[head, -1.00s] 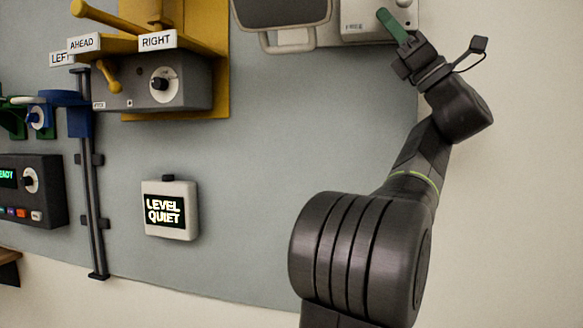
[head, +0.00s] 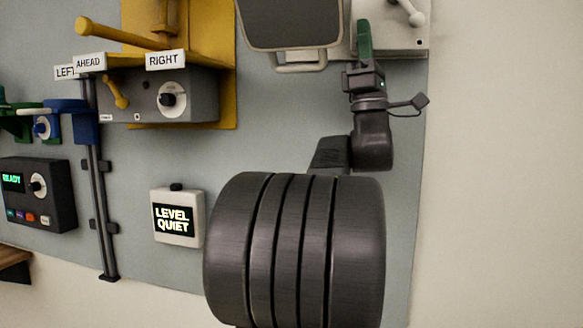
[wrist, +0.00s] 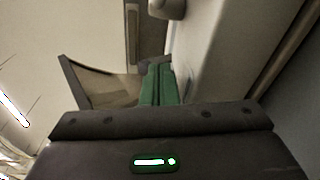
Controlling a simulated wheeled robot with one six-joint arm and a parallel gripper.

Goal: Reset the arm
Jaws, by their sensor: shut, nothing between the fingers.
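My arm rises from the bottom of the head view, with its gripper (head: 364,40) at the upper right. The green fingers are closed together and empty. They point up in front of a pale wall box (head: 405,38) with a white lever (head: 411,14). The closed green fingers also show in the wrist view (wrist: 158,85), beside a pale surface. I cannot tell whether they touch the box.
A dark panel with a grey handle (head: 300,67) hangs just left of my gripper. Further left are a yellow bracket (head: 228,100), a grey dial box (head: 190,95), a "LEVEL QUIET" display (head: 190,238) and a black keypad unit (head: 55,190). Plain wall (head: 510,170) lies clear on the right.

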